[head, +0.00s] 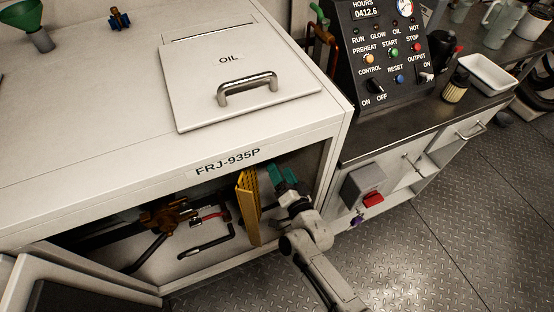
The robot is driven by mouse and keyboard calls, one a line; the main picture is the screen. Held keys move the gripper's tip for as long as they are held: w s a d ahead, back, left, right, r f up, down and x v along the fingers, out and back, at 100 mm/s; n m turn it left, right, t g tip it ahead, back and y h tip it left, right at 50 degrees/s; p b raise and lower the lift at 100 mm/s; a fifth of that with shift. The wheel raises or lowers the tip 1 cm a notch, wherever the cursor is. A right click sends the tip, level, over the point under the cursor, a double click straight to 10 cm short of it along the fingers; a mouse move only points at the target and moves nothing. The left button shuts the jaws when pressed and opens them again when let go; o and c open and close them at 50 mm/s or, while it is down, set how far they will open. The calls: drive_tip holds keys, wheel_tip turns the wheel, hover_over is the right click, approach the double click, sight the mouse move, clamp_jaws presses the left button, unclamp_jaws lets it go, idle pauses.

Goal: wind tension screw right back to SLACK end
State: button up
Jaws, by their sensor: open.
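I cannot pick out the tension screw or its SLACK marking in the head view. The white cabinet (130,135) labelled FRJ-935P has an open front bay. My gripper (281,172) has teal fingers and is open at the right end of this bay, just right of a yellow slotted panel (248,207). I see nothing between the fingers. What lies behind the fingers and the panel is hidden or too dark to tell.
Brown fittings (170,217) and a black bent handle (210,243) are left of the panel. An open door (75,288) stands at lower left. A grey box with a red switch (372,199) is on the bench side, right of my arm. The plate floor (420,265) is clear.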

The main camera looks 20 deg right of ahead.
drive_tip(key=shift+w, duration=2.4)
drive_tip(key=shift+c, duration=0.4)
drive_tip(key=c, duration=1)
drive_tip(key=shift+n+p, duration=0.5)
drive_tip(key=shift+n, duration=2.4)
drive_tip(key=o, duration=1.1)
